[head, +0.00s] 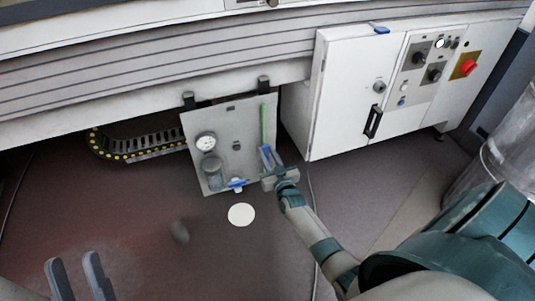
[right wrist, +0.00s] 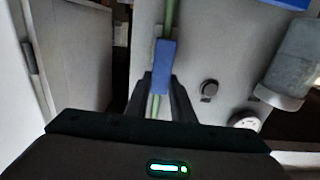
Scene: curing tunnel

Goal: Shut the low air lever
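A pale panel (head: 222,125) hangs below the machine's beam. A green pipe (head: 264,122) runs down its right side, with a blue lever (head: 266,153) lying along the pipe's line. A second blue lever (head: 238,184) lies nearly level at the panel's bottom edge. My right gripper (head: 269,161) is at the lever on the pipe. In the right wrist view, that lever (right wrist: 165,64) lies between the fingertips of my gripper (right wrist: 163,82), which look apart; contact cannot be told. My left gripper (head: 73,262) is open and empty over the floor at lower left.
The panel carries a round gauge (head: 205,142), a filter bowl (head: 212,170) and a small black knob (right wrist: 209,88). A white cabinet (head: 340,95) stands to the right, a cable chain (head: 135,145) to the left.

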